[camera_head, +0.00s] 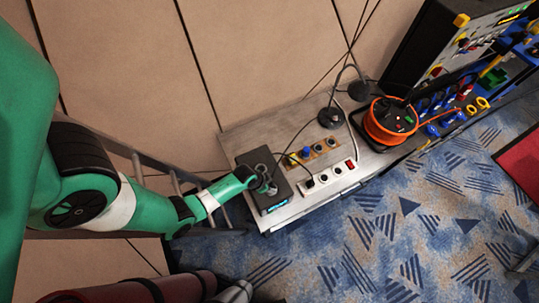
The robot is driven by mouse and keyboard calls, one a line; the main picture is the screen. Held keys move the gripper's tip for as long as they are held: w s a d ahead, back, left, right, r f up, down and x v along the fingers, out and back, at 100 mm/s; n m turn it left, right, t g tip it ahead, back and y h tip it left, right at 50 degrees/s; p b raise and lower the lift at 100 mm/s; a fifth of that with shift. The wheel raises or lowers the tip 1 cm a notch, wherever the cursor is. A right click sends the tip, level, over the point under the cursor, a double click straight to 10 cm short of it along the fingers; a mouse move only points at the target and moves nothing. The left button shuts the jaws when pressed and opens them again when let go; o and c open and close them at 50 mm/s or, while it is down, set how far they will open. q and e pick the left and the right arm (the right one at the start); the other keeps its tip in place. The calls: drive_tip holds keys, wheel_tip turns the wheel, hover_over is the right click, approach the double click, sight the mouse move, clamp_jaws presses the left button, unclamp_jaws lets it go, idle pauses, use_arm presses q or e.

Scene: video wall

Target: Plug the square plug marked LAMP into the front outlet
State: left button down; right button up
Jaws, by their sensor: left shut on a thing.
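My left gripper (265,184) reaches in from the left over a dark box (280,200) with a lit blue display, at the near left end of a grey bench. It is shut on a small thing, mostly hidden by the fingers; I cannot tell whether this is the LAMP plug. A white power strip (341,169) with a red switch and several dark round outlets lies to the right of the box. Behind it a tan strip (314,153) holds several round pieces, one blue. No LAMP marking is readable, and I cannot tell which outlet is the front one. My right gripper is not in view.
A desk lamp's dark base (332,117) and an orange cable reel (390,122) stand farther right on the bench (255,132). Thin cables cross the bench. Beyond are a dark equipment rack and blue tool holders. Patterned blue carpet lies open in front.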

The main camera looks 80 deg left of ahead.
use_arm(q)
drive_tip(key=shift+f, duration=0.3)
drive_tip(key=shift+c, duration=1.4)
unclamp_jaws()
drive_tip(key=shift+o, duration=1.4)
